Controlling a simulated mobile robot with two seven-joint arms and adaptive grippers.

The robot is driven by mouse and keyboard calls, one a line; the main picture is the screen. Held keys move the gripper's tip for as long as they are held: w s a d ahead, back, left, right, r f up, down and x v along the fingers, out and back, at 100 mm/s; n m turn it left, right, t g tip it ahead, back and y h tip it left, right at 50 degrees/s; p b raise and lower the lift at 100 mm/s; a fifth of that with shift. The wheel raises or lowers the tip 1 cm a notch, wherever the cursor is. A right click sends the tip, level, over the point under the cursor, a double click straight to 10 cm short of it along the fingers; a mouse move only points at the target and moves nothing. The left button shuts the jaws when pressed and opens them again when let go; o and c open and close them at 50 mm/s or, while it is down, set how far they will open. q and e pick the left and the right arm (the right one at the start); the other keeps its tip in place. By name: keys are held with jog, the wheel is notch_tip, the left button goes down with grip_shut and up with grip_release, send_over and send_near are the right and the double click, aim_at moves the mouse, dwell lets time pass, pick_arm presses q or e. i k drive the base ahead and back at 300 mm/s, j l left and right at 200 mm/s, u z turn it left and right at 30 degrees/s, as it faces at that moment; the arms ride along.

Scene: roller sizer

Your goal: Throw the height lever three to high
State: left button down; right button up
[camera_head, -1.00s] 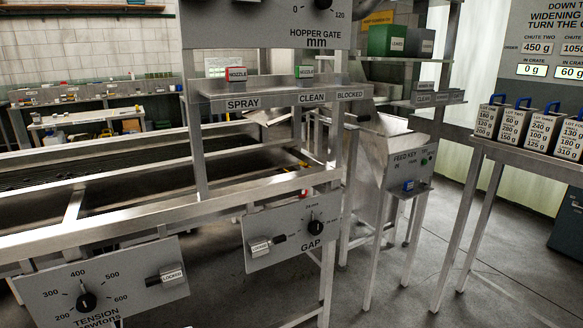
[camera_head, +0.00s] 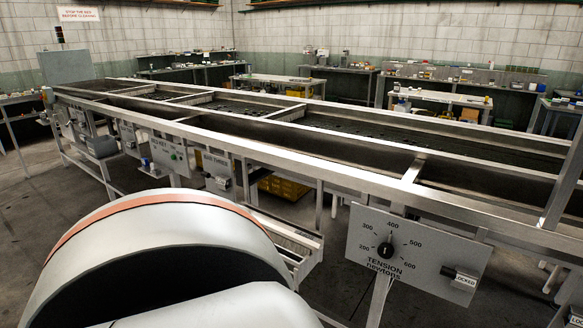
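The long roller sizer bed (camera_head: 232,127) runs from the back left to the right edge. Several small grey control panels hang along its near side, among them one at the left (camera_head: 170,156) and one beside it (camera_head: 217,168). Their labels are too small to read with certainty, and I cannot make out height lever three. The tension panel (camera_head: 408,250) hangs at the front right, with a black dial and a handle marked LOCKED (camera_head: 460,279). A large white and grey link of my own arm fills the lower left. Neither gripper is in view.
A grey box-like panel (camera_head: 66,67) stands at the bed's far left end. A yellow crate (camera_head: 283,187) sits beneath the bed. Benches with small items line the back wall. The floor at the left (camera_head: 30,210) is clear, while my arm link hides part of the near side.

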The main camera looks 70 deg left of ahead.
aim_at(206, 174)
jog(key=u, duration=2.75)
jog(key=i+j, duration=0.35)
jog(key=i, duration=0.25)
jog(key=i+j, duration=0.35)
jog(key=i, duration=0.25)
jog(key=i+j, duration=0.4)
jog(key=i, duration=0.15)
